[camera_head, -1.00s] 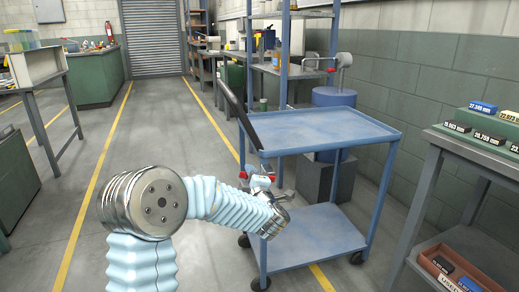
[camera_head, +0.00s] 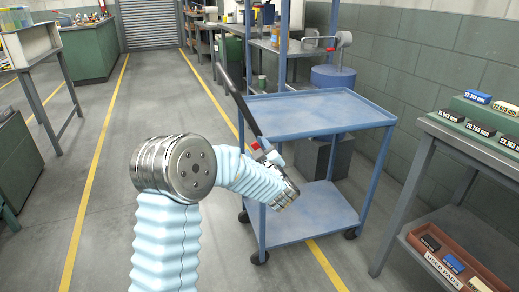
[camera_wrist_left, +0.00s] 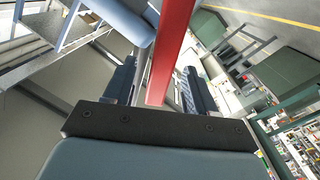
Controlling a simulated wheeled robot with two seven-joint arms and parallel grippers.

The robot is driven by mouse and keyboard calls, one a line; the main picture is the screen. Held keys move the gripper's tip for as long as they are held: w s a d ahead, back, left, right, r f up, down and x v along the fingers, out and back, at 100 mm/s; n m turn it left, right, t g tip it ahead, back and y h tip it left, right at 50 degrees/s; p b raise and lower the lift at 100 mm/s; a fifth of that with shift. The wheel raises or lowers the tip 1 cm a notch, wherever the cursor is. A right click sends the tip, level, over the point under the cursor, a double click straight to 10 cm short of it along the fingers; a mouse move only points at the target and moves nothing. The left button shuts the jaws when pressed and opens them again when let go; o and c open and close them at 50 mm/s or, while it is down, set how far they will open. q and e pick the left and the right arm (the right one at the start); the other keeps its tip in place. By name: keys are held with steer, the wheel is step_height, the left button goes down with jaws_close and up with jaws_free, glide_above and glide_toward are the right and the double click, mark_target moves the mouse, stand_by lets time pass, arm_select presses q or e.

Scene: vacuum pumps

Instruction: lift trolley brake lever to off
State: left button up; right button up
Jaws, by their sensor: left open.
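The blue trolley (camera_head: 318,112) stands ahead, with an upper tray, a lower shelf and a long black bar (camera_head: 240,100) sloping at its left end. My left arm reaches to this end, and my left gripper (camera_head: 262,150) is beside the lower end of the black bar. A small red part, seemingly the brake lever (camera_head: 256,146), shows at the gripper. In the left wrist view the red lever (camera_wrist_left: 168,50) runs between the two dark fingers, which are apart with gaps on both sides. The lever's pivot is hidden. My right gripper is not in view.
A grey bench (camera_head: 465,148) with labelled small boxes stands at the right, with a red-brown bin (camera_head: 437,255) on its lower shelf. A blue cylinder (camera_head: 333,78) and shelving stand behind the trolley. The floor at the left is clear.

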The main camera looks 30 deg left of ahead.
arm_select(q)
steer(key=shift+d, duration=0.1)
steer(key=shift+v, duration=0.85)
steer(key=shift+s+b, duration=0.1)
steer(key=shift+b, duration=0.2)
steer(key=shift+b+v, duration=0.8)
steer(key=shift+v, duration=2.15)
